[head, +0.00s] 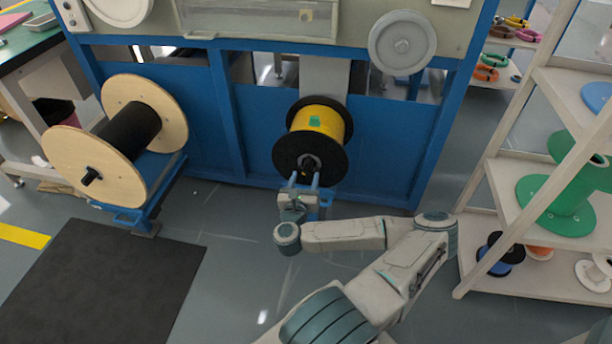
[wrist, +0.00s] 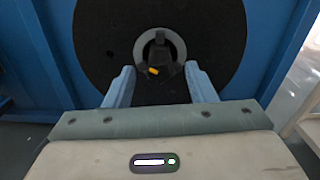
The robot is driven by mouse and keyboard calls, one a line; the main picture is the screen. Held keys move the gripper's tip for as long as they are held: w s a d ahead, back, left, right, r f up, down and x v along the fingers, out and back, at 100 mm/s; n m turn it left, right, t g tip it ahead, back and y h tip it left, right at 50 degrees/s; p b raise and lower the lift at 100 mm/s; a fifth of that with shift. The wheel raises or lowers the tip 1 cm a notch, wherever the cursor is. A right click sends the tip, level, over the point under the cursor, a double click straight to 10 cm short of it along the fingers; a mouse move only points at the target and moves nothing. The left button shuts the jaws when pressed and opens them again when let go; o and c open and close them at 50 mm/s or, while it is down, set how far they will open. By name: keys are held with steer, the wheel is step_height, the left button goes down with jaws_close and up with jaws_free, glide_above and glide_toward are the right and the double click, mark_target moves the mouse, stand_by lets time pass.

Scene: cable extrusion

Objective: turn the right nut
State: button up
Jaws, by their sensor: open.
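The right nut (head: 310,163) sits at the centre of the black front flange (head: 289,150) of a spool wound with yellow cable (head: 322,120). In the wrist view the nut (wrist: 162,52) is a dark lobed piece inside a grey ring, with a small orange mark low on it. My gripper (head: 305,179) is just in front of the flange, below and around the nut's lower side. In the wrist view its two blue fingers (wrist: 160,80) stand apart, one on each side, with nothing between them that they grip. Whether the fingertips touch the flange, I cannot tell.
A blue machine frame (head: 255,140) stands behind the spool. A larger wooden-flanged spool (head: 72,165) with black cable is at left on a blue stand. A white shelf rack (head: 510,255) with spools is at right. A dark mat (head: 95,280) lies on the floor at left.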

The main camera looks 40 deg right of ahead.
steer(key=shift+x, duration=1.5)
steer(key=shift+c, duration=0.2)
steer(key=c, duration=0.9)
